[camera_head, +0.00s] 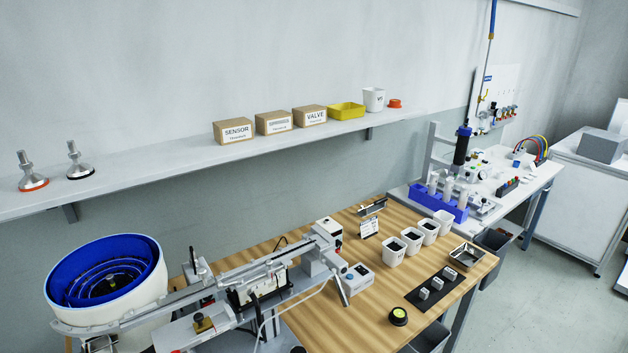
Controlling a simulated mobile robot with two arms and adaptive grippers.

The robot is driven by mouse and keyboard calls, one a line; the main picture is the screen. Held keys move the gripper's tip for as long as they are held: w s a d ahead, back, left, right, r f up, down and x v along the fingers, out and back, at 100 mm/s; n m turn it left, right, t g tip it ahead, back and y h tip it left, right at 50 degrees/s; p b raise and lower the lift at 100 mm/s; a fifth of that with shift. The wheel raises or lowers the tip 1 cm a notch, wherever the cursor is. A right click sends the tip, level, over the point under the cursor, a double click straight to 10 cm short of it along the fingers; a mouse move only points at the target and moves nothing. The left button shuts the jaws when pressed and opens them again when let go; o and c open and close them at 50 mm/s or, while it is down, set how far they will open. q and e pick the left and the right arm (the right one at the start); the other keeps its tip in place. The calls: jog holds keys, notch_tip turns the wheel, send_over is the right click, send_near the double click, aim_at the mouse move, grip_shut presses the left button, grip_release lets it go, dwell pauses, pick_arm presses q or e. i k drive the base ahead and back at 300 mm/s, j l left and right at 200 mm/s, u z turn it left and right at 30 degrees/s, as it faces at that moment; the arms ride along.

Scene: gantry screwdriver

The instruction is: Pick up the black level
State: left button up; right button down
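On the left part of the wall shelf stand two metal levelling feet with upright threaded stems. The one with a black base ring (80,170) is the right of the two and fits the name black level. The other, with an orange-red base ring (33,184), stands to its left, a little apart. Both are upright on the shelf, and nothing touches them. Neither of my grippers shows in the head view.
The shelf (160,170) is clear between the feet and a cardboard SENSOR box (233,131). Below, a white and blue bowl feeder (105,280) and its rail (200,290) stand in front. A wooden table (330,320) holds white cups (394,252).

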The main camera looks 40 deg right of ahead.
aim_at(398, 317)
jog(key=z, duration=1.95)
